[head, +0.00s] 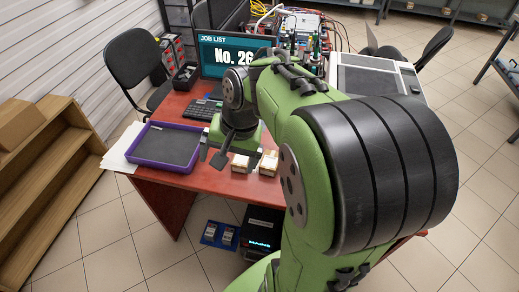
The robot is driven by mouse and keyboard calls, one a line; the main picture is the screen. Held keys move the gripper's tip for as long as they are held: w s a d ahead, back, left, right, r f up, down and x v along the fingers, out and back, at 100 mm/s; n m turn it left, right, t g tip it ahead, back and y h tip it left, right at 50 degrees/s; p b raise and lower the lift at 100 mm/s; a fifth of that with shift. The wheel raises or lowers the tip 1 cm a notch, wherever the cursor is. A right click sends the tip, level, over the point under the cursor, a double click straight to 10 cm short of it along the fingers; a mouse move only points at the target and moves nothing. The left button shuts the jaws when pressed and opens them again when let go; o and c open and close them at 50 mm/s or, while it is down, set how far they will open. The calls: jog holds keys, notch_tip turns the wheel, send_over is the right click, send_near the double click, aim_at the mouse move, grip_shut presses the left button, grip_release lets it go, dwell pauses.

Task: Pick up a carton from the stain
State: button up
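Two small white-and-brown cartons stand side by side near the front edge of the red table. The left carton (240,162) is partly covered by my arm's end, and the right carton (268,163) stands beside it. My gripper (211,152) is just left of the left carton, over the table. Its two dark fingers look spread apart with nothing visible between them. I cannot make out a stain; part of the tabletop is hidden behind my green arm.
A purple tray (163,145) with a dark bottom lies left of my gripper. A keyboard (202,109), a black box (186,76) and a monitor (232,52) stand behind. A wooden shelf (50,145) stands at left. Blue items (219,235) lie under the table.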

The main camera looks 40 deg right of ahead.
jog(key=w+d+f+m+y+b, duration=0.1)
jog(key=w+d+f+m+y, duration=0.1)
jog(key=w+d+f+m, duration=0.25)
jog(key=m+t+y+b, duration=0.4)
jog(key=m+t, duration=0.5)
jog(key=m, duration=0.7)
send_near(266, 160)
jog(key=shift+g, duration=0.3)
jog(key=b+x, duration=0.1)
jog(key=x, duration=0.2)
jog(key=b+x, duration=0.2)
jog(key=x, duration=0.2)
jog(key=d+b+x, duration=0.1)
jog(key=b+x, duration=0.1)
jog(key=x, duration=0.1)
jog(key=shift+w+a+f, duration=0.15)
jog(key=shift+w+f, duration=0.35)
jog(key=shift+w, duration=0.05)
jog(key=shift+r, duration=0.1)
jog(key=c, duration=0.7)
